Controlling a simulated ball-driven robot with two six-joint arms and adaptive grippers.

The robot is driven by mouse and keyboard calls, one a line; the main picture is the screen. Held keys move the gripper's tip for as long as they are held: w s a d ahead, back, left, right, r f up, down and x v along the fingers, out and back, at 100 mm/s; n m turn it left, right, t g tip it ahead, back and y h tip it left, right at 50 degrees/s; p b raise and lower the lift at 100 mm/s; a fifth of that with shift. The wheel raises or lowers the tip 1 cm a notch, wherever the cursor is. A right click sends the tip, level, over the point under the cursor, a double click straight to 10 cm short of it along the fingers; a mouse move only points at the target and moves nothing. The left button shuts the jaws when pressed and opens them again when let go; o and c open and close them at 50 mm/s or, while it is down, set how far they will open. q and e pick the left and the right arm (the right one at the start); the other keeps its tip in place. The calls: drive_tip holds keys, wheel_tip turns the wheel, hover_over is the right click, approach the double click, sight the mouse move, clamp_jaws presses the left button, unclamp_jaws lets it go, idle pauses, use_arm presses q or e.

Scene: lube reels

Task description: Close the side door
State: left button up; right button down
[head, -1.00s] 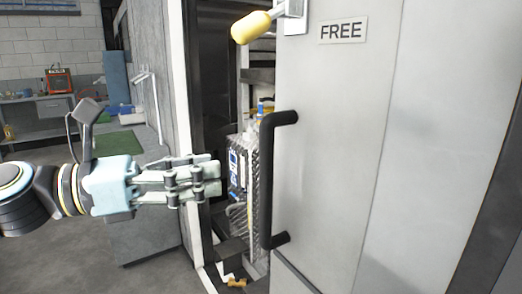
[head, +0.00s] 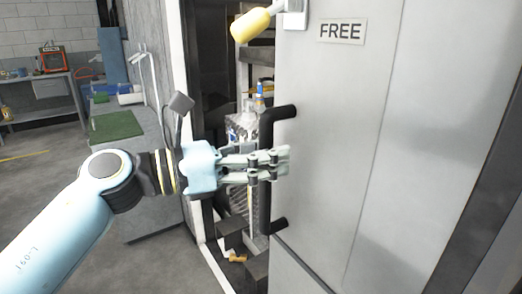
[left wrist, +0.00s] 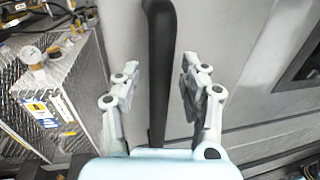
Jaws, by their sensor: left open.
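The side door (head: 335,130) is a light grey panel with a "FREE" label, standing ajar with a dark gap along its left edge. Its black vertical bar handle (head: 266,130) is on the left side of the door; in the left wrist view the handle (left wrist: 160,60) runs between the two fingers. My left gripper (head: 282,163) is open at the handle's mid-height, fingers on either side of the bar; contact cannot be told. A yellow-gripped lever (head: 252,25) sits at the top of the door. My right gripper is not in view.
Behind the gap is the cabinet interior with a shiny boxed unit (head: 240,130), also in the left wrist view (left wrist: 60,90). A white-edged frame (head: 180,90) stands left of the opening. A workbench (head: 45,85) is far left; grey floor is clear at lower left.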

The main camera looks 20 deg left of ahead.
use_arm(q)
clamp_jaws()
drive_tip(key=shift+w+d, duration=0.1)
idle(0.5)
